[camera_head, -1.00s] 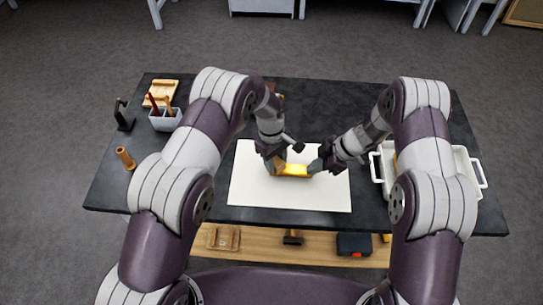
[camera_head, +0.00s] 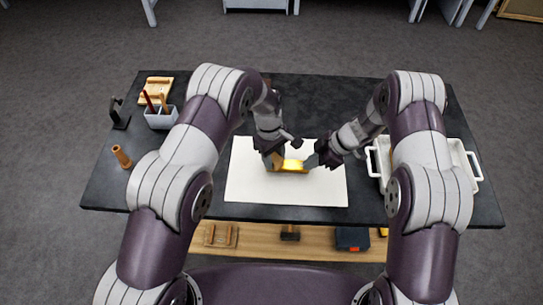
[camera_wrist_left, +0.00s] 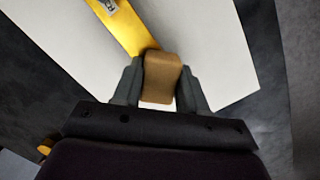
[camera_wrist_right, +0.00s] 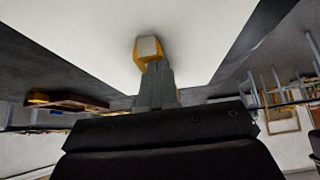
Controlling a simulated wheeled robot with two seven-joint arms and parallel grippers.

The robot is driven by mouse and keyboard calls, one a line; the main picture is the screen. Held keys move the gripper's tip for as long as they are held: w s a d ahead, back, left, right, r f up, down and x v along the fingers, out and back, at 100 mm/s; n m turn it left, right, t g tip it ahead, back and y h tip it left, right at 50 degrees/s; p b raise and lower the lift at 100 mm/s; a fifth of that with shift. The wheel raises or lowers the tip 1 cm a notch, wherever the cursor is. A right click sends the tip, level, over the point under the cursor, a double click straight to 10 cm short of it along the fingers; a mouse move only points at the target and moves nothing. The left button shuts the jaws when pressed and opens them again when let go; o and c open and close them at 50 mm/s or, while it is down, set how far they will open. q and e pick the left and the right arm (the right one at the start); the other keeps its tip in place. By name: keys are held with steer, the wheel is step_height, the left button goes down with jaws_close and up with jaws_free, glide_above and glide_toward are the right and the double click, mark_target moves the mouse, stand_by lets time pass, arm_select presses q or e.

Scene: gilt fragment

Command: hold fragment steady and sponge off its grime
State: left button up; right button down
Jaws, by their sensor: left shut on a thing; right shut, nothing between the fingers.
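The gilt fragment (camera_head: 291,169) is a short yellow strip over the white board in the middle of the table. In the left wrist view a brown block-like end (camera_wrist_left: 162,78) sits between the fingers, with the gold strip (camera_wrist_left: 125,28) running to the upper left. A small grey patch shows near the frame's top edge there. My right gripper (camera_head: 312,161) is shut and empty at the fragment's right end. In the right wrist view its closed fingertips (camera_wrist_right: 156,72) overlap the fragment's end (camera_wrist_right: 149,48); contact is unclear.
The white board (camera_head: 245,190) is bare around the fragment. A white tray (camera_head: 475,170) stands at right, partly behind my right arm. At left are a holder with tools (camera_head: 158,121), a wooden rack (camera_head: 155,88), a dark stand (camera_head: 120,115) and a wooden peg (camera_head: 122,157).

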arm_select(q)
steer(key=shift+d+f, duration=0.1)
steer(key=shift+d, duration=0.75)
arm_select(e)
steer(key=shift+s+f, duration=0.1)
arm_select(q)
steer(key=shift+a, duration=1.6)
steer(key=shift+d, duration=1.9)
steer(key=shift+a, duration=2.1)
steer(key=shift+r, duration=4.15)
arm_select(e)
steer(key=shift+r, duration=0.45)
arm_select(q)
steer(key=shift+w, duration=0.1)
arm_select(e)
step_height(320, 180, up, 5)
steer(key=shift+r, duration=0.1)
